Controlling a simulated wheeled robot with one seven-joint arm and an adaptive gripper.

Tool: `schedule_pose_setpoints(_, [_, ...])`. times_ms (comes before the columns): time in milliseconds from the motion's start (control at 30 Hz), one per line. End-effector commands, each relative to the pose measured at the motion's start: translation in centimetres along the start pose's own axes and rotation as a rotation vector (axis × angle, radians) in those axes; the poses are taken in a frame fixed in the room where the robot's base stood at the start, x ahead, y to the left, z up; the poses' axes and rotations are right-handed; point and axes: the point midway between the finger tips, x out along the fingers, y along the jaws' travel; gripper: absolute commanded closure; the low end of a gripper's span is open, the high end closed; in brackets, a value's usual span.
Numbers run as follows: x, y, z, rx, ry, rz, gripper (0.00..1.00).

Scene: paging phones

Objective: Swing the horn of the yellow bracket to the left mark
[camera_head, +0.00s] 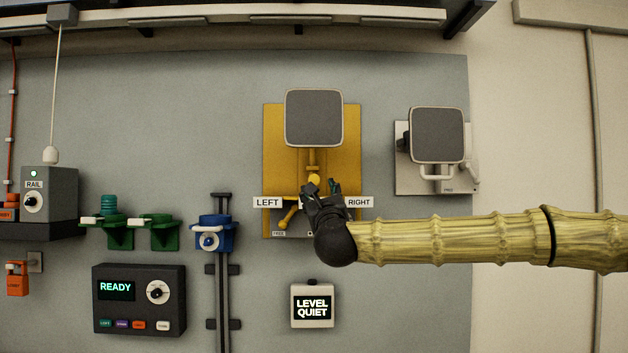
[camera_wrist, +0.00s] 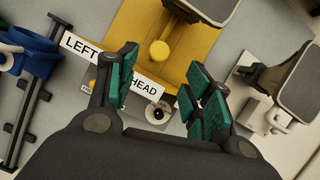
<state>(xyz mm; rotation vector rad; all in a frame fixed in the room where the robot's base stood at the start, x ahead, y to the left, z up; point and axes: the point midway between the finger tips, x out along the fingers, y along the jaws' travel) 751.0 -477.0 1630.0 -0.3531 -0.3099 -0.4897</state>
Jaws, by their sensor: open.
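The yellow bracket (camera_head: 352,135) is a plate on the grey wall panel, with a grey square horn (camera_head: 313,117) facing outward at its top. A yellow round-ended stub (camera_head: 314,180) shows below the horn and, in the wrist view, as a yellow knob (camera_wrist: 159,50). The LEFT mark (camera_head: 268,202) and RIGHT mark (camera_head: 359,202) flank it. A yellow rod (camera_head: 288,218) slants down-left under the LEFT mark. My gripper (camera_head: 322,188) is in front of the lower bracket, open, with green pads (camera_wrist: 160,65) and nothing seen between them. A finger partly hides the HEAD label.
A pale bracket with another grey horn (camera_head: 437,135) is at right. A blue clamp on a rail (camera_head: 213,232) is at left. A LEVEL QUIET display (camera_head: 312,306) sits below my wrist, and a READY box (camera_head: 138,299) at lower left.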

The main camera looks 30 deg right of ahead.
Motion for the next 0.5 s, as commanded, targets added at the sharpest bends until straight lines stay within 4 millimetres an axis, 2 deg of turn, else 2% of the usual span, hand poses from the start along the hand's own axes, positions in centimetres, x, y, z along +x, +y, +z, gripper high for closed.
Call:
schedule_pose_setpoints(200, [2.3,0.0,0.4,-0.007,-0.002,0.000,0.49])
schedule_pose_setpoints(500, [4.5,0.1,0.1,-0.007,0.000,0.002,0.49])
